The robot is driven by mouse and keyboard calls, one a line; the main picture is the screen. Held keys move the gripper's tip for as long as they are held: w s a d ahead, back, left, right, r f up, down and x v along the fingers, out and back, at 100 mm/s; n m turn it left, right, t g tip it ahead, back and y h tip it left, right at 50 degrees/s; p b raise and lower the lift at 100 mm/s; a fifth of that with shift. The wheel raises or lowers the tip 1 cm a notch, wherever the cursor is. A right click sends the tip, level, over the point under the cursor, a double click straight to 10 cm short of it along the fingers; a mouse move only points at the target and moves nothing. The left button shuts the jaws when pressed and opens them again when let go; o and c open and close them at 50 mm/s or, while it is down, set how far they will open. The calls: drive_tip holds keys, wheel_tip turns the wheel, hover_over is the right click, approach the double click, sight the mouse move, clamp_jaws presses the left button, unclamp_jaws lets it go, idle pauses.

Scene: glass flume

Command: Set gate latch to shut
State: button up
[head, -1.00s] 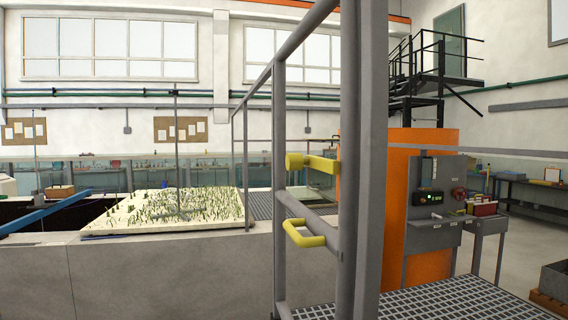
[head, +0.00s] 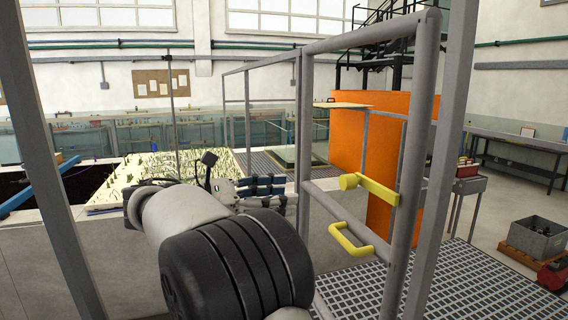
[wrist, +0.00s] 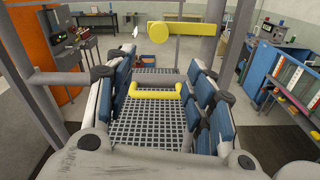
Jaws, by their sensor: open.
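In the wrist view the latch (wrist: 190,28) lies above and beyond my fingertips. Below it is a yellow U-shaped handle (head: 352,240); in the wrist view this handle (wrist: 155,93) shows between my fingers. My gripper (head: 268,190) is open and empty, left of the latch in the head view. Its blue-padded fingers (wrist: 152,78) stand wide apart in the wrist view. I see no contact with the latch.
The grey gate frame and rails (head: 421,130) stand close around the latch. Beyond is a metal grating walkway (head: 455,285). An orange panel (head: 362,130) stands behind the gate. A planted pale bed (head: 125,185) is at left.

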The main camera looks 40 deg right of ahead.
sight(343, 181)
drive_tip(key=shift+g+h, duration=0.3)
drive_tip(key=x, duration=1.7)
drive_tip(key=shift+w+d+r, duration=0.15)
drive_tip(key=shift+w+r, duration=0.05)
drive_tip(key=shift+r, duration=0.2)
drive_tip(key=shift+c, duration=0.3)
clamp_jaws()
drive_tip(key=shift+r, duration=0.1)
